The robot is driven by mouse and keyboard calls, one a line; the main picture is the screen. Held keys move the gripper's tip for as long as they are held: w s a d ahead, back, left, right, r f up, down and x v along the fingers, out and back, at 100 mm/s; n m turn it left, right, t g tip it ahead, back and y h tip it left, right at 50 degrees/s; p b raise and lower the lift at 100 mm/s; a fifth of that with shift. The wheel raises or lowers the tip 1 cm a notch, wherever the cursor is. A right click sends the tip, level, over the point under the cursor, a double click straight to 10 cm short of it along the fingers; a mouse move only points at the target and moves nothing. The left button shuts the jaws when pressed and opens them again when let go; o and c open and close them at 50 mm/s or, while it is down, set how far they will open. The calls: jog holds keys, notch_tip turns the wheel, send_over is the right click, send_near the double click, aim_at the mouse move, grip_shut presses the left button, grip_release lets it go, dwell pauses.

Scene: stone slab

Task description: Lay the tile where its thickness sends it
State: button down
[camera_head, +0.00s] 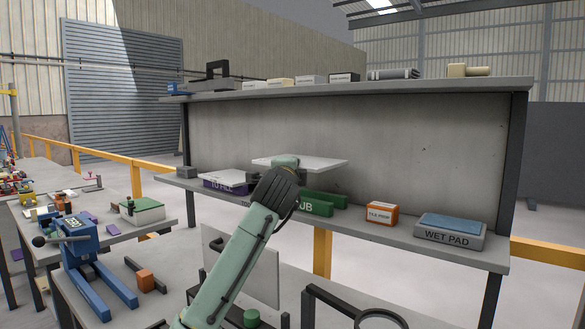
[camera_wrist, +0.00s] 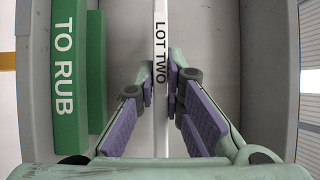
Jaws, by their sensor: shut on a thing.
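My gripper (camera_head: 285,165) is shut on a flat pale grey tile (camera_head: 322,165), held above the lower shelf. In the wrist view, the tile (camera_wrist: 161,60) shows edge-on between the purple pads of my gripper (camera_wrist: 162,97), with "LOT TWO" on its edge. A green rack marked "TO RUB" (camera_wrist: 65,45) lies to its left there; in the head view the green rack (camera_head: 318,206) is partly hidden behind my arm. A purple-fronted rack (camera_head: 224,186) is at the shelf's left, its lettering partly readable and a pale slab on top.
The lower shelf (camera_head: 345,222) also bears an orange-and-white box (camera_head: 382,214) and a grey box marked "WET PAD" (camera_head: 450,231). The upper shelf (camera_head: 440,88) with several items overhangs. A blue vise-like tool (camera_head: 80,250) stands on the bench at left.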

jog(key=shift+s+d+r, duration=0.1)
notch_tip(320, 180, down, 9)
jog(key=b, duration=0.5)
jog(key=shift+r, duration=0.2)
jog(key=c, duration=1.7)
grip_release()
jog(key=shift+o, duration=0.5)
jog(key=shift+f, duration=0.15)
jog(key=shift+s, duration=0.1)
